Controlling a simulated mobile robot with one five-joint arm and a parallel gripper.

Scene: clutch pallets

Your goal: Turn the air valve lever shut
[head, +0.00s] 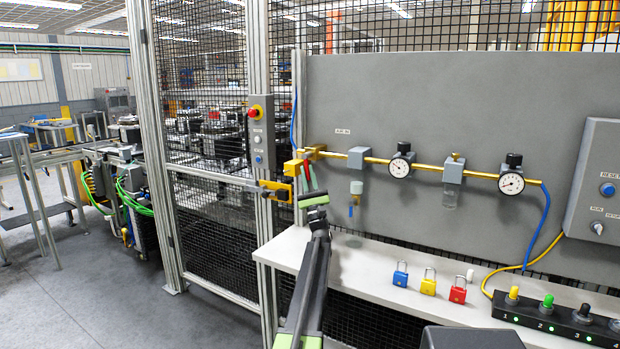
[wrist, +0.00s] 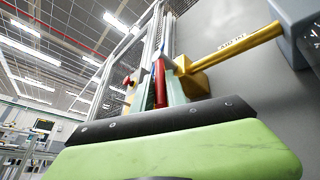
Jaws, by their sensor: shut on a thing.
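The brass air valve (head: 314,153) sits at the left end of the brass pipe on the grey panel. In the wrist view its yellow body (wrist: 192,76) is right of the fingers. Its red lever (head: 313,176) hangs downward from the body, across the line of the pipe. In the wrist view the red lever (wrist: 160,84) stands between my two pale green fingers. My gripper (head: 308,180) reaches up from below and is shut on the lever; it also shows in the wrist view (wrist: 161,88). The fingers partly hide the lever.
The pipe carries a filter (head: 356,158) and gauges (head: 400,166). A yellow latch (head: 276,190) on the fence post is close left of my gripper. The white bench (head: 350,262) below holds blue, yellow and red padlocks (head: 428,284) and a black button box (head: 555,319).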

